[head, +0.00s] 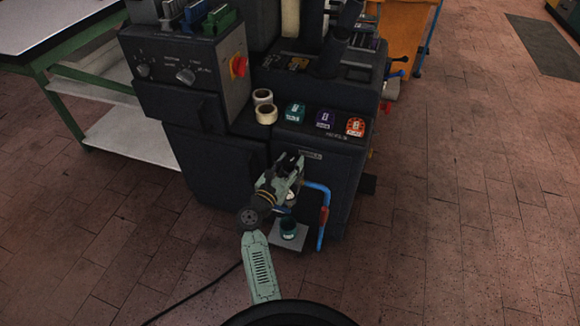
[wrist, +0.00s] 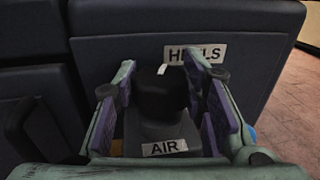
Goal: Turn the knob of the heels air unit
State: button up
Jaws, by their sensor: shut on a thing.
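The black knob (wrist: 161,97) of the air unit stands between my gripper's two fingers in the wrist view, with a white mark at its top. My gripper (wrist: 164,84) is shut on it, one purple-padded finger on each side. Below the knob, the unit's body carries an "AIR" label (wrist: 165,148), and a "HEELS" label (wrist: 195,53) is on the dark panel behind. In the head view my gripper (head: 291,162) is at the front of the dark machine (head: 337,170). It hides the knob there.
A blue pipe (head: 324,212) bends down just right of my gripper. A teal cup-shaped part (head: 293,229) is below it, over a grey plate. Teal, purple and orange labelled items and two white rolls (head: 266,113) are on the machine above. The brick floor at right is clear.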

jog(key=shift+m+g+h+b, duration=0.3)
jog(key=shift+m+g+h, duration=0.15)
jog(key=shift+h, duration=0.25)
jog(key=o, duration=1.2)
jog(key=v, duration=1.2)
jog(key=shift+a, duration=0.1)
